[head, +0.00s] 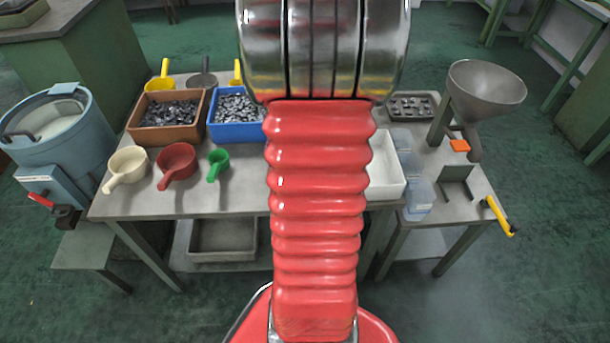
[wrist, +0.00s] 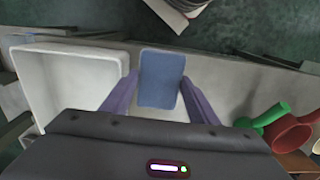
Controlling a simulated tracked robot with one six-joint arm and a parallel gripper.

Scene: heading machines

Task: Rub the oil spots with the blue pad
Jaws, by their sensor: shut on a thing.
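The blue pad (wrist: 162,80) is between the two purple fingers of my gripper (wrist: 160,82) in the wrist view. The gripper is shut on it, and the pad's flat face shows above the pale grey table top (wrist: 225,95). In the head view my red arm hides the gripper and the pad. I can make out no oil spots in either view; the middle of the table is behind my arm in the head view.
A white tray (head: 398,188) lies right of my arm; it also shows in the wrist view (wrist: 20,88). Cream (head: 127,166), red (head: 177,163) and green (head: 217,162) scoops, a brown bin (head: 140,140) and a blue bin (head: 238,131) stand left. A funnel (head: 487,85) rises at right.

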